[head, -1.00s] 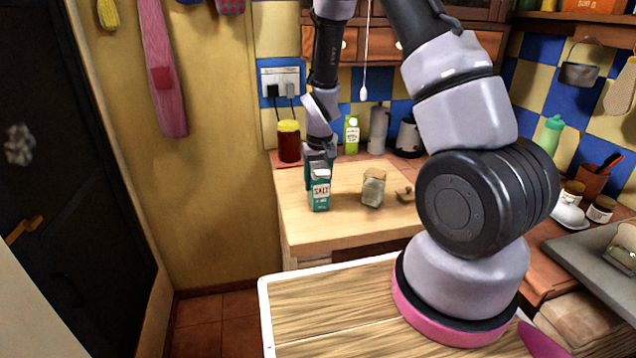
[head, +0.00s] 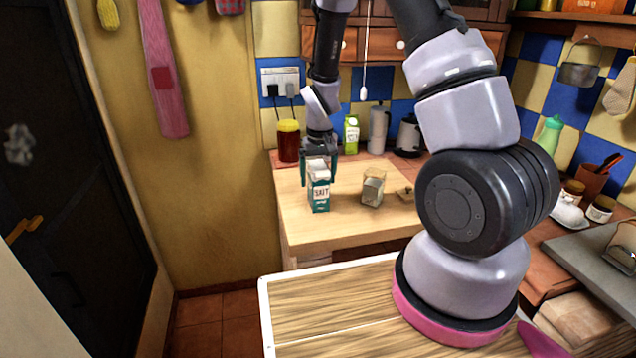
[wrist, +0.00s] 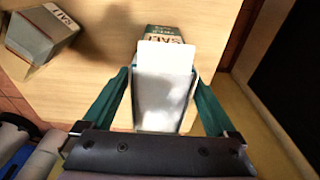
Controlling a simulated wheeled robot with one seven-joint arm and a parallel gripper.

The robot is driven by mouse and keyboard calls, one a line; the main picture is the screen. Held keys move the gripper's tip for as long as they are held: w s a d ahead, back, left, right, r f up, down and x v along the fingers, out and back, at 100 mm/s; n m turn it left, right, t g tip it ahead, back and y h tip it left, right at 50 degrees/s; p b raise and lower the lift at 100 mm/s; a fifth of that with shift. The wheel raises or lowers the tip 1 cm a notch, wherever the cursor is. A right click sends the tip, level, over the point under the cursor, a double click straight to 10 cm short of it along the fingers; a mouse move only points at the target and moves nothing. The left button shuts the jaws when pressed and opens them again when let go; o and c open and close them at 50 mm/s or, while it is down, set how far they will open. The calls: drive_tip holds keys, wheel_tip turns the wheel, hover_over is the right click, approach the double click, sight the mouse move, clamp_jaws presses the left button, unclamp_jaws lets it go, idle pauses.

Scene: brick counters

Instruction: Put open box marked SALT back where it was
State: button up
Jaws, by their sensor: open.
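The open SALT box (head: 321,197), teal and white, stands upright on the pale wooden counter at its left side. In the wrist view the box (wrist: 163,90) shows its open top, with white inside, and the SALT lettering on its far face. My gripper (head: 319,168) points down at the box from above. Its green fingers are spread, one on each side of the box; they also show in the wrist view (wrist: 163,82). There is a gap beside the box's upper part, and I cannot tell whether either finger touches it.
A second, lettered container (head: 373,188) stands to the right, also in the wrist view (wrist: 42,42). A small wooden item (head: 405,194) lies beyond it. The counter's front is clear.

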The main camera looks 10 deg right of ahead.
drive_tip(key=r, duration=0.3)
drive_tip(key=s+r, duration=0.1)
drive_tip(key=r, duration=0.6)
drive_tip(key=shift+s, duration=0.15)
drive_tip(key=s+d+r+m+t+y, duration=0.1)
drive_tip(key=s+d+r+m+t, duration=0.15)
drive_tip(key=s+r, duration=0.6)
drive_tip(key=s+d+r+m+t+y, duration=0.1)
drive_tip(key=s+d+r, duration=0.25)
drive_tip(key=r, duration=0.95)
drive_tip(key=s+r+t, duration=0.2)
drive_tip(key=s+r, duration=0.2)
drive_tip(key=s, duration=0.5)
drive_tip(key=shift+r+m, duration=0.3)
drive_tip(key=shift+m, duration=0.05)
drive_tip(key=shift+w, duration=0.1)
